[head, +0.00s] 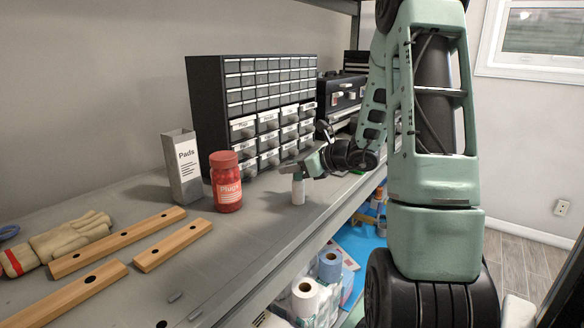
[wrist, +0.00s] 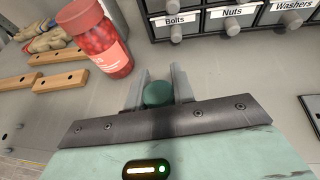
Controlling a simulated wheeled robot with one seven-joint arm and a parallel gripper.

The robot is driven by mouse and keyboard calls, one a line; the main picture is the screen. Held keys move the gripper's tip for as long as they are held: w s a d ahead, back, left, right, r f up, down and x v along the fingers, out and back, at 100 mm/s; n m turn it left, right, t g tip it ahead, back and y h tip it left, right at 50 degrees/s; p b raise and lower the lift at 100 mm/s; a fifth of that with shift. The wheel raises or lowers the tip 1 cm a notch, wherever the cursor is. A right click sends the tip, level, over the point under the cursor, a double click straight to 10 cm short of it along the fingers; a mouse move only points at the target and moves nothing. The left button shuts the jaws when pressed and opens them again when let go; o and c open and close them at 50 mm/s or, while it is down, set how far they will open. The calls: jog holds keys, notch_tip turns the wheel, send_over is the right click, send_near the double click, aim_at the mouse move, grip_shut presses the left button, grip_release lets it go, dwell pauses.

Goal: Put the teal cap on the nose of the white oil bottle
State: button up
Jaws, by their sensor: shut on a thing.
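The white oil bottle (head: 298,191) stands upright on the grey shelf, right of the red jar, in the head view. My gripper (head: 296,170) is directly over its top, tilted down. In the wrist view my gripper (wrist: 158,92) is shut on the teal cap (wrist: 158,94), which sits between the two grey fingers. In the head view a small teal patch shows at the bottle's top under the fingers. I cannot tell whether the cap is seated on the nose. The bottle is hidden below the cap in the wrist view.
A red jar labelled Plugs (head: 226,182) and a grey Pads box (head: 182,168) stand to the left. A black drawer cabinet (head: 205,100) stands behind. Wooden strips (head: 118,242) and gloves (head: 72,238) lie at left. The shelf's front edge is near the bottle; the shelf between is clear.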

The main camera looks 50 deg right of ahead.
jog(key=shift+f, duration=0.15)
jog(key=o, duration=0.9)
jog(key=shift+o, duration=0.2)
